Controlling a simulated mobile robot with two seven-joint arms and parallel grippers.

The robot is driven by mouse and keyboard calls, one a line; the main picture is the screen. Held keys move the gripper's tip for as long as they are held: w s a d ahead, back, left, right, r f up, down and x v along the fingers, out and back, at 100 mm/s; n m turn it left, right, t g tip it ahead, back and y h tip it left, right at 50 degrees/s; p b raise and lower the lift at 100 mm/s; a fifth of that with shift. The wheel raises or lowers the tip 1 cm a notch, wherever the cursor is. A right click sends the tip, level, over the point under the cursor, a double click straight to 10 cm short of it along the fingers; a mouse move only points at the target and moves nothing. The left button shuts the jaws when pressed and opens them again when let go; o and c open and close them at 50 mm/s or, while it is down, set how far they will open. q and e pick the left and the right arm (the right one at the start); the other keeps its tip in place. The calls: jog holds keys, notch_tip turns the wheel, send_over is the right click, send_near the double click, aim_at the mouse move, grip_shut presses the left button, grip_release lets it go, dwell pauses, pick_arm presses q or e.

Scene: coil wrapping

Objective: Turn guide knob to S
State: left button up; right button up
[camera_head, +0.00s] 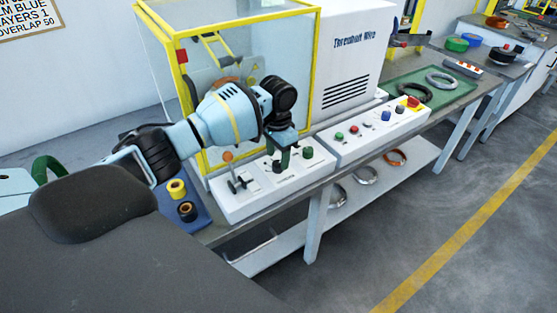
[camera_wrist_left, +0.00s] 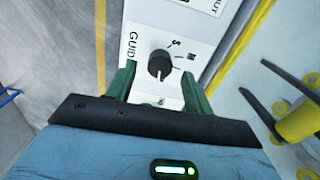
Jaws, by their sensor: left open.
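The guide knob (camera_wrist_left: 159,64) is a small round black knob on a white panel, with a partly covered label starting "GUID" beside it. The marks S and M are printed near it. A short pale line shows on its lower side, pointing away from the S. My left gripper (camera_wrist_left: 158,82) is open, with one green finger on each side of the knob; contact is not clear. In the head view my left gripper (camera_head: 284,151) points down at the white control box (camera_head: 235,205), over a black knob (camera_head: 278,166). My right gripper is out of view.
A lever with an orange ball (camera_head: 228,156) stands left of the gripper, and a green knob (camera_head: 308,152) stands right of it. The yellow-framed guard (camera_head: 318,70) rises close behind. A blue mat (camera_head: 200,213) with tape rolls lies at left.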

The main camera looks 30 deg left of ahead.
pick_arm(q)
jog(key=shift+f, duration=1.1)
